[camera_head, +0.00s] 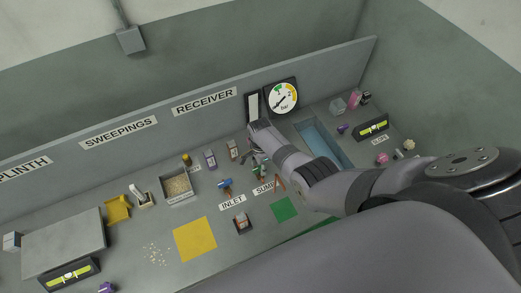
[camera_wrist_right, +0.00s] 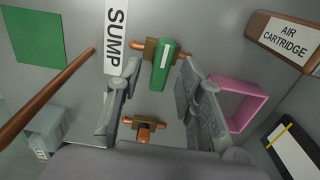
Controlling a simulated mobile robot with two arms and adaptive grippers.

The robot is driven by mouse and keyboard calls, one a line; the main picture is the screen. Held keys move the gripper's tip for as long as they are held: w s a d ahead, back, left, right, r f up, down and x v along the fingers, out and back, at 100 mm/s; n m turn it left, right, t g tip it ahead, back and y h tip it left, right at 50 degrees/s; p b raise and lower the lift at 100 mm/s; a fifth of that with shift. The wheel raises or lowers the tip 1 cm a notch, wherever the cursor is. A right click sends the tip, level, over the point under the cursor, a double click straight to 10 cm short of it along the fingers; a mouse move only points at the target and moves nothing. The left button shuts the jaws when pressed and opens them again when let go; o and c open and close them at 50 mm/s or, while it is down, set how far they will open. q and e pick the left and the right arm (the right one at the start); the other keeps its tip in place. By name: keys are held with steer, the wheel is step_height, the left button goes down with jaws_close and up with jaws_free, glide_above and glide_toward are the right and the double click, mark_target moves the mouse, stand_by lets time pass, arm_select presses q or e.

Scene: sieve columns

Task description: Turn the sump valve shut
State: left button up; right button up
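The sump valve shows in the right wrist view as a brass body with copper stubs and a green handle (camera_wrist_right: 163,64) with a white stripe. The handle lies across the line of the two stubs. The SUMP label (camera_wrist_right: 116,35) is beside it. In the head view the green valve (camera_head: 259,173) is small and partly hidden by my right arm. My right gripper (camera_wrist_right: 160,70) is open, its fingers on either side of the handle with visible gaps; contact cannot be told. It also shows in the head view (camera_head: 257,158). My left gripper is not in view.
A second brass fitting (camera_wrist_right: 145,126) lies between the finger bases. A copper pipe (camera_wrist_right: 50,95), a pink square frame (camera_wrist_right: 238,103) and an air cartridge box (camera_wrist_right: 285,40) are close by.

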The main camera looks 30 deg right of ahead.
mark_target(260, 168)
step_height(260, 168, up, 12)
stand_by(0.6)
steer(key=shift+s+f, duration=0.1)
steer(key=shift+f, duration=0.05)
stand_by(0.4)
